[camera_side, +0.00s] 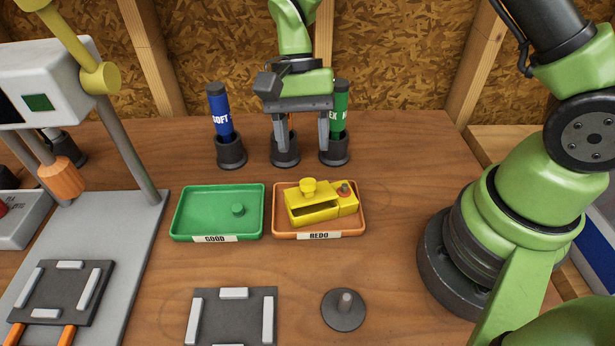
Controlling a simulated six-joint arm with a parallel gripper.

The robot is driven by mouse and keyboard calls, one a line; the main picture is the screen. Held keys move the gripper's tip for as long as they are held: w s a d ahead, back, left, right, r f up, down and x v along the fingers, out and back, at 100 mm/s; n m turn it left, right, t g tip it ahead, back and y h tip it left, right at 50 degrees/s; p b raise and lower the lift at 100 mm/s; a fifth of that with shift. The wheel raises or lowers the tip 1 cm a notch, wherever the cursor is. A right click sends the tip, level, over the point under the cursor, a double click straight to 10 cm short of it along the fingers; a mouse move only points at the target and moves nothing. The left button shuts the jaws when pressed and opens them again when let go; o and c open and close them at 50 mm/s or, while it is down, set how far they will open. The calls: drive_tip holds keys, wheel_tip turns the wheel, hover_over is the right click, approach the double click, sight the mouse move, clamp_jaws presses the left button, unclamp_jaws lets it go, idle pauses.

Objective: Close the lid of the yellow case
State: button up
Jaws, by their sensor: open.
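The yellow case (322,204) sits in the orange tray at the middle of the bench. A yellow knob (309,187) stands on its upper left part, and a small red round part (345,190) is on its right end. A dark gap shows along the front of the case; how far the lid stands open is hard to tell. My gripper (303,147) points down with its two fingers apart and nothing seen between them. In the picture it is above and behind the case, in front of the row of cups, and not touching the case.
The case's orange tray (285,232) is labelled "REDO". A green "GOOD" tray (188,228) with a small knob is to its left. Black cups hold a blue tube (220,115) and a green tube (340,104). A dark disc with a post (344,309) stands in front.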

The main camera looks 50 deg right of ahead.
sight(308, 181)
drive_tip(key=x, duration=0.7)
drive_tip(key=shift+s, duration=0.1)
drive_tip(key=c, duration=0.9)
